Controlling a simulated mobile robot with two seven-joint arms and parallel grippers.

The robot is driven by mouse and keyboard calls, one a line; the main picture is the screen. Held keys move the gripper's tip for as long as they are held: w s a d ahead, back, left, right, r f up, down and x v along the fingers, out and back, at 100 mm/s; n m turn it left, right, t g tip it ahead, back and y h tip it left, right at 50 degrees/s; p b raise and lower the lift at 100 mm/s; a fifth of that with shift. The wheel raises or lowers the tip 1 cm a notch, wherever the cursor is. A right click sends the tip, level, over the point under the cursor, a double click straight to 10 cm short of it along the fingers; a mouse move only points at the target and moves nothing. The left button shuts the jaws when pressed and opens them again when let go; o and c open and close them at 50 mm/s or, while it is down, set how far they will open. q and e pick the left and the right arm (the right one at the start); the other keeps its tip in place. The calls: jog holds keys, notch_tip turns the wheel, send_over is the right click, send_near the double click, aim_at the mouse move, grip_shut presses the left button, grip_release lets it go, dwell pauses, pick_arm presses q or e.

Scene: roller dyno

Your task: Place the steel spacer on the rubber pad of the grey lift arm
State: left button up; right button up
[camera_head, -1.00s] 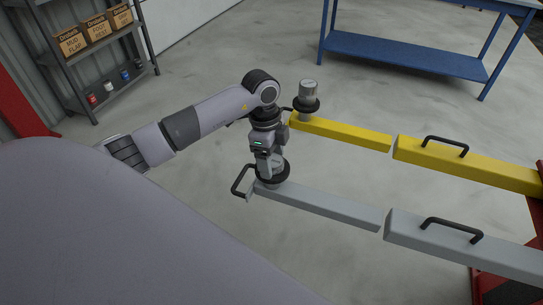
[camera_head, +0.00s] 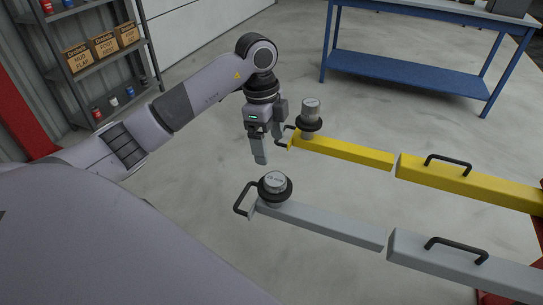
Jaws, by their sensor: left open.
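The grey lift arm (camera_head: 318,221) runs from the lower right toward the middle. A black round rubber pad (camera_head: 287,196) sits at its left end. A steel spacer (camera_head: 275,182) rests on that pad, upright and roughly centred, with a marking on its top. My left gripper (camera_head: 262,160) is open and empty above and a little left of the spacer, pointing down and clear of it. My right gripper is not in view.
A yellow lift arm (camera_head: 345,150) lies beyond the grey one, with another steel cylinder (camera_head: 310,107) on its black pad. Black handles stand on both arms. A blue workbench (camera_head: 405,63) and a shelf with boxes (camera_head: 103,45) stand behind. The floor between is clear.

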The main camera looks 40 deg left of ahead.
pick_arm(q)
jog(key=s+d+m+t+h, duration=0.2)
jog(key=s+d+h, duration=0.1)
jog(key=d+h, duration=0.75)
jog(key=s+d+m+t+h, duration=0.25)
jog(key=d+h, duration=0.45)
jog(key=d, duration=0.6)
jog(key=s+a+f+n+t+y, duration=0.1)
jog(key=a+f+n+t+y, duration=1.05)
jog(key=n, duration=0.35)
jog(key=s+a+f+n+g+y, duration=0.1)
jog(key=s+f+g+y, duration=0.4)
jog(key=s+f, duration=0.6)
jog(key=shift+s+f+n+g, duration=0.3)
jog(key=shift+f+n+g, duration=0.2)
jog(key=shift+f+n, duration=0.2)
